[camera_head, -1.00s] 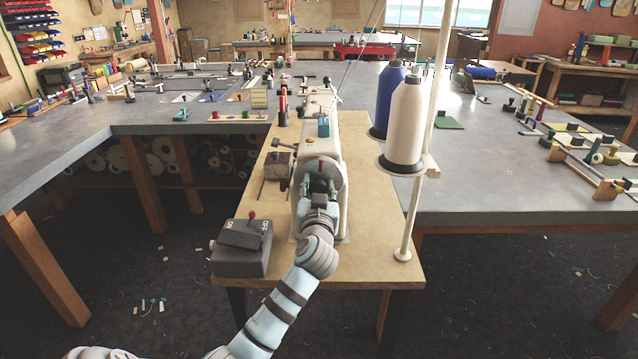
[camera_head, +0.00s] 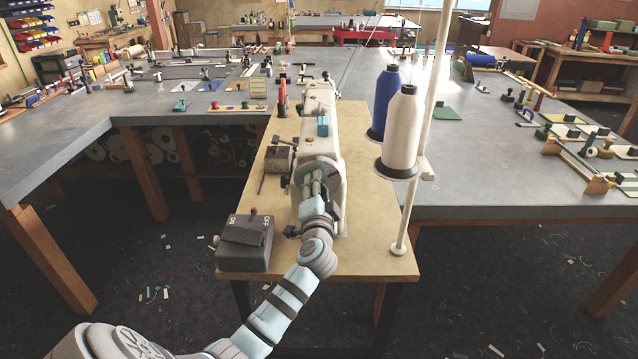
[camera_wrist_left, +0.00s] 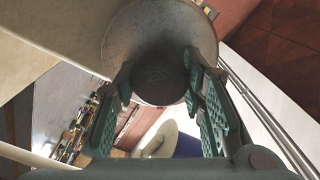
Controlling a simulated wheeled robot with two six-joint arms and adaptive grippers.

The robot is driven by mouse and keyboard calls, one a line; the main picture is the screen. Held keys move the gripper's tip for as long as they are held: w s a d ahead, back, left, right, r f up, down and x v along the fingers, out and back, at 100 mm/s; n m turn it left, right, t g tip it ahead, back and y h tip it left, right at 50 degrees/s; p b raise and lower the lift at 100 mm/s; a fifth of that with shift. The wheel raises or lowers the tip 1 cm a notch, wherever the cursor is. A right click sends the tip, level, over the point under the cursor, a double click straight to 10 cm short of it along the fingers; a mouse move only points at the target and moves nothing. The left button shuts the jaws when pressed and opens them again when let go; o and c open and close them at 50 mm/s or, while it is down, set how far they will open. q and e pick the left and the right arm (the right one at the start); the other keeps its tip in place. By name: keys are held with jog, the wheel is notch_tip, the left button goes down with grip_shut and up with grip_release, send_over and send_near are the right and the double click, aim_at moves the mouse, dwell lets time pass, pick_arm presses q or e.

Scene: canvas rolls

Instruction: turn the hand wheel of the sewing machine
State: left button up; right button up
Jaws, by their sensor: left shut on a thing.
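The cream sewing machine (camera_head: 322,98) stands on a wooden-topped table, with its hand wheel (camera_head: 338,180) facing me at the near end. In the left wrist view the hand wheel (camera_wrist_left: 140,40) is a round grey disc with a darker hub. My left gripper (camera_head: 315,180) reaches up to the hand wheel from below. In the left wrist view its two green-padded fingers (camera_wrist_left: 160,75) lie on either side of the hub and are shut on it. In the head view the gripper hides part of the wheel. My right gripper does not show.
A grey switch box (camera_head: 245,243) with a red knob sits at the table's near left corner. To the right, a thread stand pole (camera_head: 415,205) carries a white cone (camera_head: 403,128) and a blue cone (camera_head: 384,100). Grey workbenches (camera_head: 480,180) flank the table.

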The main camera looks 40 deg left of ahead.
pick_arm(q)
jog(key=m+p, duration=0.1)
jog(key=m, duration=0.2)
jog(key=shift+r+m+p, duration=0.2)
jog(key=shift+m+p, duration=0.1)
jog(key=shift+p, duration=0.05)
jog(key=m+p, duration=0.1)
jog(key=m, duration=0.2)
jog(key=shift+f+m+p, duration=0.1)
jog(key=shift+m+p, duration=0.2)
jog(key=shift+f+m+p, duration=0.2)
jog(key=shift+m+p, duration=0.55)
jog(key=shift+m, duration=1.55)
jog(key=o, duration=1.1)
jog(key=shift+w+d+f, duration=0.1)
jog(key=shift+o, duration=0.2)
jog(key=v, duration=1.2)
